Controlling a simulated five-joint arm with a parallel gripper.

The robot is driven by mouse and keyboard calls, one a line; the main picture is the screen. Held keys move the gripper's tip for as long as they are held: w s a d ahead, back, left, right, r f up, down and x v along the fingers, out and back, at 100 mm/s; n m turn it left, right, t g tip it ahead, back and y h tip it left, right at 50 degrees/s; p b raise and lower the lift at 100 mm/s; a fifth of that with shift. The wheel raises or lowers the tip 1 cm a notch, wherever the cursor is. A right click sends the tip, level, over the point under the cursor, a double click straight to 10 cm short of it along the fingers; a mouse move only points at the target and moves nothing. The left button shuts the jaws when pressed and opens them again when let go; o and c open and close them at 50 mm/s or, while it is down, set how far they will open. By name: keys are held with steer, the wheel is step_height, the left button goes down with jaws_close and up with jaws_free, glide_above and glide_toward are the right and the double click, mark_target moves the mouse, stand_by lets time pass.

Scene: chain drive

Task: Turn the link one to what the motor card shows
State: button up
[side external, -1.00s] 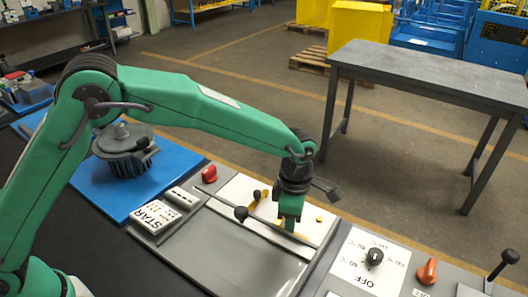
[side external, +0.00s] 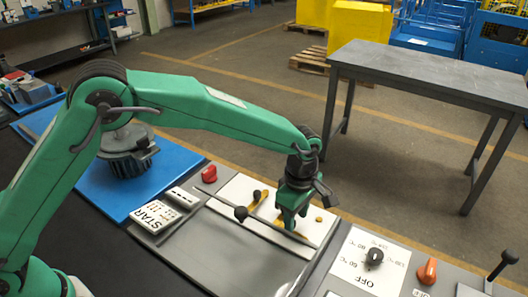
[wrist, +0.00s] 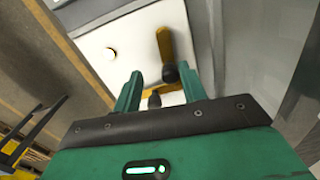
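My gripper (side external: 292,222) is low over a white panel (side external: 240,188), its two fingers apart. In the wrist view the gripper (wrist: 160,95) has a clear gap between its fingers, with nothing pinched. A brass link (wrist: 165,45) with a dark knob (wrist: 170,73) lies just beyond the gap. A second dark knob (wrist: 154,99) shows between the fingers. In the side view a brass link (side external: 257,199) shows left of my gripper. Brass also shows partly behind the fingers. The white card (side external: 157,215) reads STAR; its small marks are unclear. The motor (side external: 127,152) stands behind my arm.
A lever with a black ball (side external: 241,213) and a red knob (side external: 209,174) are left of my gripper. A panel with an OFF dial (side external: 375,256), an orange knob (side external: 427,271) and another lever (side external: 509,257) lie to the right. The grey plate (side external: 215,245) in front is bare.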

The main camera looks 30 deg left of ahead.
steer(key=m, duration=0.2)
steer(key=w+m, duration=0.1)
steer(key=shift+d+m, duration=0.4)
steer(key=m, duration=0.3)
steer(key=shift+w+d, duration=0.35)
steer(key=shift+d, duration=0.05)
steer(key=m, duration=0.2)
steer(key=d+m, duration=0.1)
steer(key=m, duration=0.1)
steer(key=d+m, duration=0.1)
steer(key=m, duration=0.1)
steer(key=shift+w, duration=0.25)
steer(key=shift+r, duration=0.35)
step_height(320, 180, up, 7)
steer(key=s+a+r+m+t, duration=0.2)
steer(key=s+a+r, duration=0.2)
steer(key=a+r, duration=0.85)
steer(key=s+a+r+t, duration=0.1)
steer(key=s+a+r, duration=0.1)
steer(key=s+a, duration=0.6)
steer(key=shift+a+r+m+h, duration=0.2)
steer(key=shift+a+m+h, duration=0.15)
steer(key=shift+a, duration=1.25)
steer(key=shift+s+a, duration=0.1)
steer(key=shift+s, duration=0.05)
